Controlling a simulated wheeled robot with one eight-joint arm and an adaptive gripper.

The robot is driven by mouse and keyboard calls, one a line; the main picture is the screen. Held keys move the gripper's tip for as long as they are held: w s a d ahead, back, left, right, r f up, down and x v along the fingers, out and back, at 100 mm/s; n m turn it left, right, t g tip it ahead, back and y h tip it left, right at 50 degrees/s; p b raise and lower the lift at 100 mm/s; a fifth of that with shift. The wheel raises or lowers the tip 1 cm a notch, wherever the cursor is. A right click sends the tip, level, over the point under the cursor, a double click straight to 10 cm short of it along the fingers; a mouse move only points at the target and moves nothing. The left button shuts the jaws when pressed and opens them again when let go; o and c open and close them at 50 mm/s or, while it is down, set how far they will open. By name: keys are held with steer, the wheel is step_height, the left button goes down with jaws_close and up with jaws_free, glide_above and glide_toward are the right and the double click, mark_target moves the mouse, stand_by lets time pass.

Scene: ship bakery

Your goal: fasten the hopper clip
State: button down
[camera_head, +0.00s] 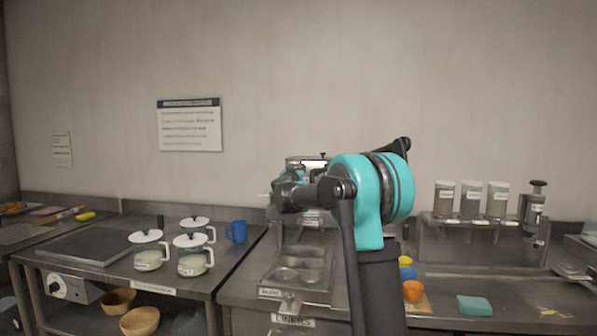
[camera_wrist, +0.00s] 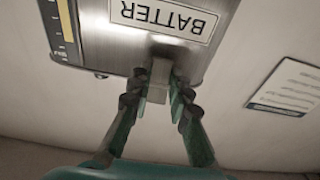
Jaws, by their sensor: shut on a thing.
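The steel hopper, labelled BATTER, fills the top of the wrist view (camera_wrist: 100,62) and appears upside down there. A small pale metal clip (camera_wrist: 159,82) sticks out from its face below the label. My gripper (camera_wrist: 157,92) is shut on this clip, one finger on each side. In the head view, the hopper (camera_head: 308,161) shows only in part above and behind my arm, which hides its front and the clip.
A steel tray with wells (camera_head: 300,262) lies on the counter below the hopper. A rack with several jars (camera_head: 469,222) stands to the right. White-lidded pots (camera_head: 194,262) and a blue mug (camera_head: 237,232) stand left.

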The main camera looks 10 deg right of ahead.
steer(key=shift+d+r+g, duration=0.1)
steer(key=shift+r+g, duration=0.15)
steer(key=shift+g, duration=0.45)
steer(key=c, duration=1.4)
jaws_free()
steer(key=v, duration=1.2)
steer(key=shift+d+r, duration=0.1)
